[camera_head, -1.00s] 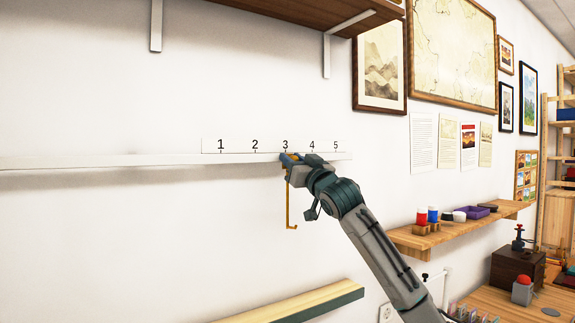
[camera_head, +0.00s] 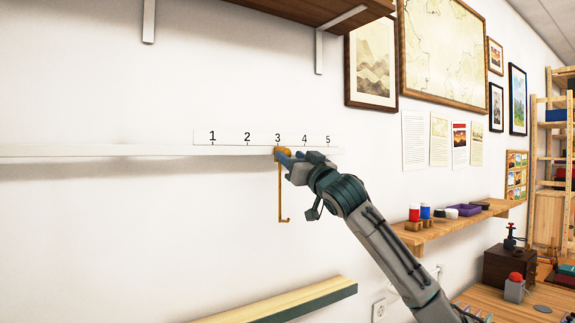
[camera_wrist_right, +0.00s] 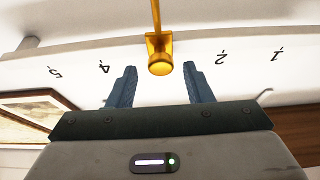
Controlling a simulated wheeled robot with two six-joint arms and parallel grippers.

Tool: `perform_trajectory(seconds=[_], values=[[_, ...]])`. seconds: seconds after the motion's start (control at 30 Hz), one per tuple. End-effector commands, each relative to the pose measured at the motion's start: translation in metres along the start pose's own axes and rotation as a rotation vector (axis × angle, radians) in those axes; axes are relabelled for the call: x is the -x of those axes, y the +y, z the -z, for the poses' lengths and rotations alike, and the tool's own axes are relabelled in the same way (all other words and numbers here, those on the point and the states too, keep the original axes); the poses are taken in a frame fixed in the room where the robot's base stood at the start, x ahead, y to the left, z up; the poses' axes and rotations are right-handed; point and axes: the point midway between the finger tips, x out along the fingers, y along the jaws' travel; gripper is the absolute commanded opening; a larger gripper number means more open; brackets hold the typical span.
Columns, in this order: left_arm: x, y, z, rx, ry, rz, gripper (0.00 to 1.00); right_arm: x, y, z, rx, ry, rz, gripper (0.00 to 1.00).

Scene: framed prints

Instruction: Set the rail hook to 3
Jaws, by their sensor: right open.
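The orange rail hook (camera_head: 280,190) hangs from the white rail (camera_head: 100,151), its knob at the mark 3 of the number strip (camera_head: 262,138). In the right wrist view the hook's knob (camera_wrist_right: 160,66) shows between the marks 4 and 2, where the 3 is hidden. My right gripper (camera_head: 287,159) is just to the right of the knob in the head view. In the wrist view its two blue fingers (camera_wrist_right: 159,80) are spread apart, with the knob beyond their tips and nothing between them. My left gripper is not in view.
A brown shelf on white brackets (camera_head: 318,50) is above the rail. A wooden ledge (camera_head: 290,304) is below. A wall shelf (camera_head: 440,230) with small jars is at the right. The wall left of the hook is clear.

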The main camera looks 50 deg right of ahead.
Motion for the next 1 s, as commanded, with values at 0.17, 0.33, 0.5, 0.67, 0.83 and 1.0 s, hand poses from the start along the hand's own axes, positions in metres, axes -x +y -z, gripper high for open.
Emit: perform_trajectory(seconds=[0.17,0.33,0.5,0.67,0.83,1.0], values=[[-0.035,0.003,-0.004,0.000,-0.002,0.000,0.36,0.030,0.000,-0.007,0.006,0.002,-0.001,0.46],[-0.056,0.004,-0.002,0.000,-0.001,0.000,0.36,0.052,0.000,-0.006,0.006,0.001,-0.002,0.46],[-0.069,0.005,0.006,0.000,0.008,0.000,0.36,0.066,0.001,-0.004,0.002,0.002,-0.001,0.46],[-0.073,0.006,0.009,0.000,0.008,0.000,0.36,0.073,0.000,-0.001,0.002,0.001,0.000,0.46],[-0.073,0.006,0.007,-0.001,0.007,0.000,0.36,0.074,0.000,0.000,0.001,0.001,-0.001,0.46],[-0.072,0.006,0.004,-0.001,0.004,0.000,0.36,0.073,0.000,0.000,0.001,0.001,-0.001,0.46]])
